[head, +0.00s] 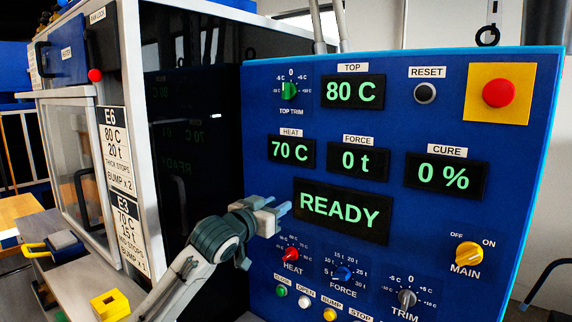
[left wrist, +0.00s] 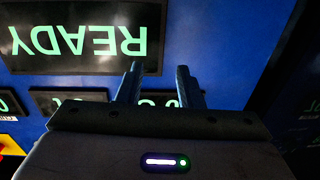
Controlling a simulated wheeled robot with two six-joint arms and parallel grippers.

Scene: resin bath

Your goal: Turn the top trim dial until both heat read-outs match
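The green top trim dial (head: 290,91) is at the upper left of the blue panel, on a scale with 0 at its top; its exact setting is too small to read. The top read-out (head: 352,92) beside it shows 80 C. The heat read-out (head: 291,152) below shows 70 C. My left gripper (head: 284,208) is in front of the panel, left of the READY display and well below the dial. In the left wrist view its two fingers (left wrist: 160,85) are apart with nothing between them. My right gripper is in neither view.
The READY display (head: 343,211) is close to the gripper. Lower knobs include red heat (head: 291,254), blue force (head: 343,273) and grey trim (head: 407,298). A red push button (head: 498,93) is at upper right. The glass-doored press (head: 75,165) stands left.

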